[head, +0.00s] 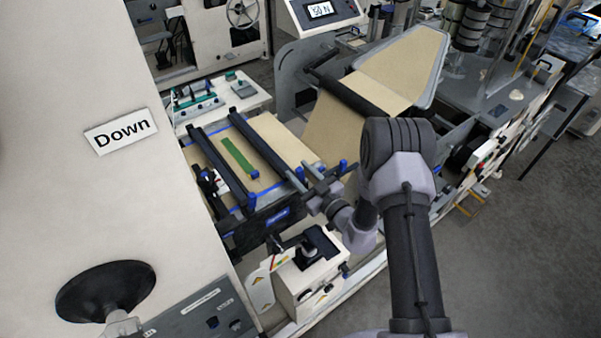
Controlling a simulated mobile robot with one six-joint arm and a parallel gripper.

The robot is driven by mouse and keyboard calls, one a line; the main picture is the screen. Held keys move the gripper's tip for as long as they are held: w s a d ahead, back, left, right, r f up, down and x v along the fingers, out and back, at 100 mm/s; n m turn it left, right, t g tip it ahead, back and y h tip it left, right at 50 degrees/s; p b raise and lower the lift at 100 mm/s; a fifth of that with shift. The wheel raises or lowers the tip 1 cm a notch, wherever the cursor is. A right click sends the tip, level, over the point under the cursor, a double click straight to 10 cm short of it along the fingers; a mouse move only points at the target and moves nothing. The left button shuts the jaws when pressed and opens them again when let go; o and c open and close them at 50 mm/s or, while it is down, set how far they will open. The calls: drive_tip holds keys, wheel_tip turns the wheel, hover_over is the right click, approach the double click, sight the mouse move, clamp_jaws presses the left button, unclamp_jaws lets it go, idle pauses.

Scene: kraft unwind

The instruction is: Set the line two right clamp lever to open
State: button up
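The clamp table (268,127) of the unwind stand lies at the middle left, with brown kraft web across it. Two dark clamp bars (228,170) with blue edges run over it, and a green strip (239,158) lies between them. Small blue-tipped parts (343,165) stand at the table's right corner; I cannot tell which is the line two right clamp lever or how it is set. My gripper (318,187) is at this corner, close beside the blue-tipped parts. Its fingers are small and partly merged with the dark parts, so contact and opening are unclear.
A white control box (305,285) with a black joystick stands below the table. A white panel with a "Down" label (121,131) and a black round knob (105,290) fills the left. Kraft web (400,70) runs over a roller behind my arm. Grey floor (525,260) is clear at right.

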drive_tip(key=b+v, duration=0.1)
drive_tip(key=v, duration=1.6)
drive_tip(key=shift+s+d+r+b, duration=0.1)
drive_tip(key=shift+s+b, duration=0.05)
drive_tip(key=shift+b, duration=0.15)
